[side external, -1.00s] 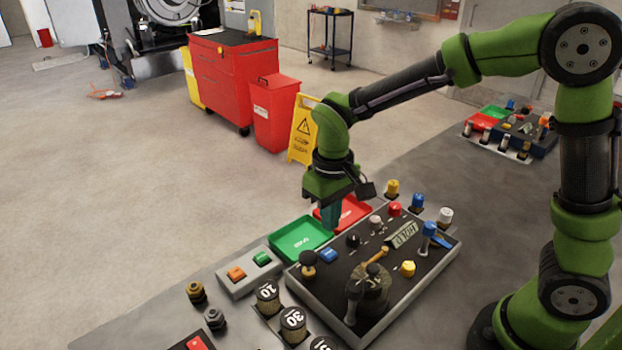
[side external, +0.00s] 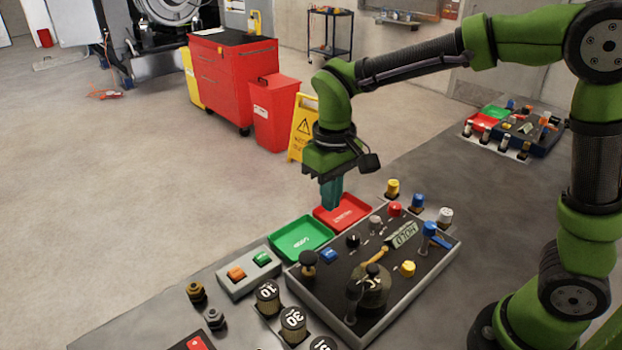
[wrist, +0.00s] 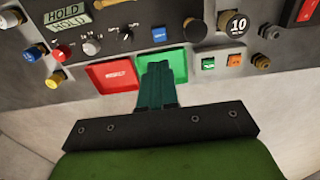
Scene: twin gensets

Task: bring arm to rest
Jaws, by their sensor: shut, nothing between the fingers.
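My gripper (side external: 331,194) points down with its teal fingers together and nothing between them. In the side view it is above the back edge of the bench, over the area of the red tray (side external: 352,214) and the green tray (side external: 297,240). The control panel (side external: 330,303) with knobs, levers and a HOLD tag (side external: 404,235) lies in front of the trays.
A small box with orange and green buttons (side external: 248,273) sits left of the panel. Weights marked 10 (side external: 267,293) and 30 (side external: 293,321) stand nearby. A second panel (side external: 520,135) is at the far right. A red bin (side external: 272,115) and yellow sign (side external: 303,130) stand on the floor behind.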

